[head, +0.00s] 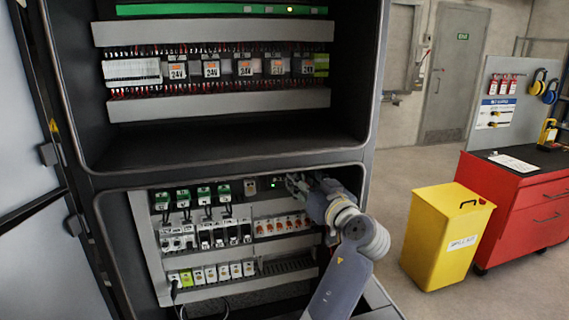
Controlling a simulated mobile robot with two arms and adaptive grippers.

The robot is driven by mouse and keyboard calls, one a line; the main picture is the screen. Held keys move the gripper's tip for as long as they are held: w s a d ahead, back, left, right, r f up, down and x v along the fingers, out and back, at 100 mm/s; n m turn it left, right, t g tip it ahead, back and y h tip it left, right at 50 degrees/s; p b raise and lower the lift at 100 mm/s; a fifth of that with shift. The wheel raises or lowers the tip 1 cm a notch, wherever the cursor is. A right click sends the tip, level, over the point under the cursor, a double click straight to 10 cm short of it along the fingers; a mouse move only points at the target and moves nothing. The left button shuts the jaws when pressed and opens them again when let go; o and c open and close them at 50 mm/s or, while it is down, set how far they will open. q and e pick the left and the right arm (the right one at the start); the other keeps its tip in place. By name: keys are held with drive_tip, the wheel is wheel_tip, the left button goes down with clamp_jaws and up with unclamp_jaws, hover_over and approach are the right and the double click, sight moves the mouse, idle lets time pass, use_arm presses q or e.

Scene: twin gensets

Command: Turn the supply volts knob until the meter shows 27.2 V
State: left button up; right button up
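I cannot make out the supply volts knob or a meter reading; the gripper and wrist cover the rail's right end.
The cabinet (230,168) has an upper bay with a row of 24V relays (211,69). Lower rails hold breakers (205,237) and orange-marked terminals (282,225). An open door (25,150) stands left.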

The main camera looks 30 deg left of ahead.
use_arm(q)
drive_tip(key=p+x, duration=0.3)
drive_tip(key=x, duration=0.7)
drive_tip(key=shift+w+f+p, duration=0.15)
drive_tip(key=shift+p, duration=0.25)
clamp_jaws()
